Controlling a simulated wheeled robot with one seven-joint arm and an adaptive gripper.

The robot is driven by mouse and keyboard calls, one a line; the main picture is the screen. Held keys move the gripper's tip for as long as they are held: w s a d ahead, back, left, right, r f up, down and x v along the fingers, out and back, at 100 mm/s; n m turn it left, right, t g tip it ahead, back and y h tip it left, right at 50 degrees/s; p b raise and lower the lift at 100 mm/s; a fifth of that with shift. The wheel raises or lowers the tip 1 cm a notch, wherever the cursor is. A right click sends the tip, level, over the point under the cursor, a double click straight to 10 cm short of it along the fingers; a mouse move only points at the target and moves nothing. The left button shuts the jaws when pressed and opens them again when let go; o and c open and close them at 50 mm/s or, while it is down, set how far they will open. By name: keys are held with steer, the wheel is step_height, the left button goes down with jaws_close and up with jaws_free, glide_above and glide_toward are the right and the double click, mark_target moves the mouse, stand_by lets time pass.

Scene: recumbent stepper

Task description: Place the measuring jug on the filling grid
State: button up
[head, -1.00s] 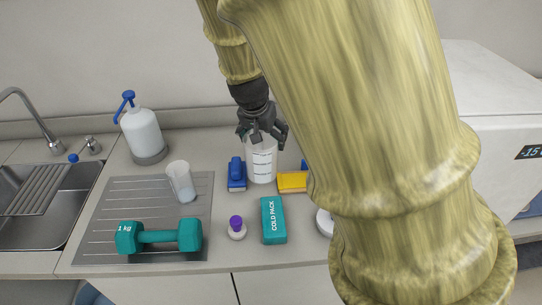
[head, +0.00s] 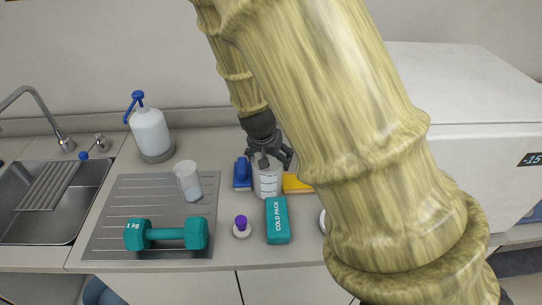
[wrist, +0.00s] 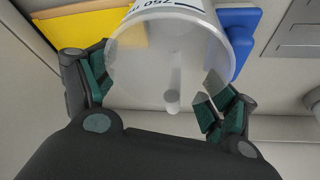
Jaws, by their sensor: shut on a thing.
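The measuring jug (head: 267,181) is a clear, straight-sided vessel with dark scale marks, upright at the middle of the counter. My gripper (head: 266,157) comes from above and is shut on its upper part. In the wrist view the jug's open rim (wrist: 180,15) fills the space between the two finger pads of my gripper (wrist: 158,95). I cannot tell whether its base touches the counter. A ribbed metal grid (head: 49,187) lies in the sink at the left; I cannot tell if this is the filling grid.
A second clear jug (head: 188,182) and a teal dumbbell (head: 166,235) stand on a grooved drainboard (head: 130,190). A cold pack (head: 277,221), purple-capped bottle (head: 241,228), blue brush (head: 242,174) and yellow block (head: 296,184) surround the held jug. A pump bottle (head: 150,132) stands behind.

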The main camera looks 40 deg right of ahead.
steer(key=shift+f, duration=0.15)
steer(key=o, duration=1.2)
